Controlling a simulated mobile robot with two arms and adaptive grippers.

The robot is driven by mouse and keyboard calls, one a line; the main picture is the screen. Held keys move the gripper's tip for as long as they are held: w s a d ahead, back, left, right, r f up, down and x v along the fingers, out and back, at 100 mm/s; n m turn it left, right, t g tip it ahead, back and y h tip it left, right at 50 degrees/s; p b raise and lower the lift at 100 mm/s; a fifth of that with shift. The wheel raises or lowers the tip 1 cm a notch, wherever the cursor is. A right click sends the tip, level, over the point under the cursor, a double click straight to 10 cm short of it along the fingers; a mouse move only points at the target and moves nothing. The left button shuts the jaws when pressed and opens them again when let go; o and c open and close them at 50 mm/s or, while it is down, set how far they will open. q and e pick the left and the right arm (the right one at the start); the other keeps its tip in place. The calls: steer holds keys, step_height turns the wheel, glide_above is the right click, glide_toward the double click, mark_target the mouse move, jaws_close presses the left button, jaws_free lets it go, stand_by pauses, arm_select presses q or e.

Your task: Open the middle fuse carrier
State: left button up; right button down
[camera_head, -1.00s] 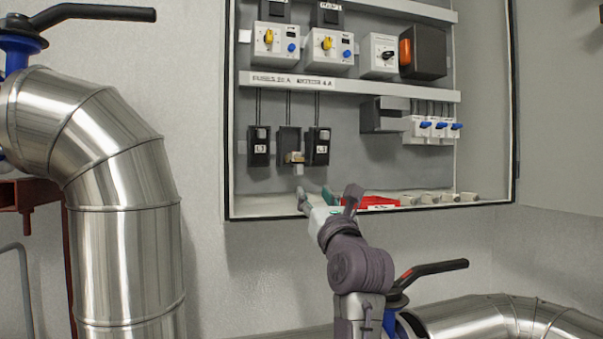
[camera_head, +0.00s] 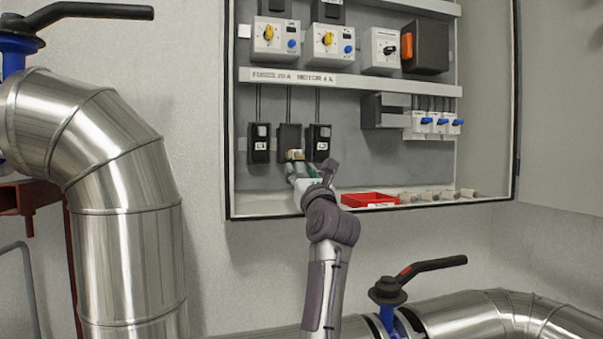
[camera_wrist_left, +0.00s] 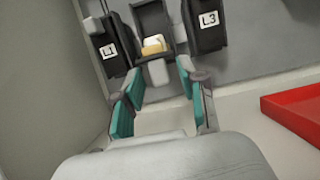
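The middle fuse carrier (camera_head: 290,138) is a dark housing between the L1 carrier (camera_head: 259,143) and the L3 carrier (camera_head: 319,142). Its front appears swung out and down, with a cream and brass fuse (camera_wrist_left: 153,44) visible inside. A light grey block (camera_wrist_left: 158,71) hangs at its lower front. My left gripper (camera_head: 302,172) is just below the middle carrier. In the left wrist view its teal-padded fingers (camera_wrist_left: 160,78) are apart, with the grey block between or just beyond the tips; contact cannot be told. My right gripper is not in view.
A red tray (camera_head: 369,200) and several loose light cylinders (camera_head: 430,195) lie on the cabinet floor to the right. The cabinet's bottom edge runs below my gripper. A pipe with a black-handled valve (camera_head: 388,290) stands below right.

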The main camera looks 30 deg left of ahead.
arm_select(q)
jaws_close()
step_height(320, 180, up, 3)
steer(key=h+p, duration=0.1)
steer(key=p, duration=0.2)
steer(key=g+p, duration=0.1)
steer(key=p, duration=0.1)
steer(key=shift+d+f+h+p, duration=0.15)
steer(key=shift+f+h+p, duration=0.05)
steer(key=shift+h+p, duration=0.2)
steer(key=shift+s+f+p, duration=0.1)
steer(key=shift+p, duration=0.25)
steer(key=shift+f, duration=0.1)
steer(key=shift+o, duration=0.9)
jaws_free()
steer(key=v, duration=0.7)
steer(key=shift+s+d, duration=0.15)
steer(key=shift+d, duration=0.1)
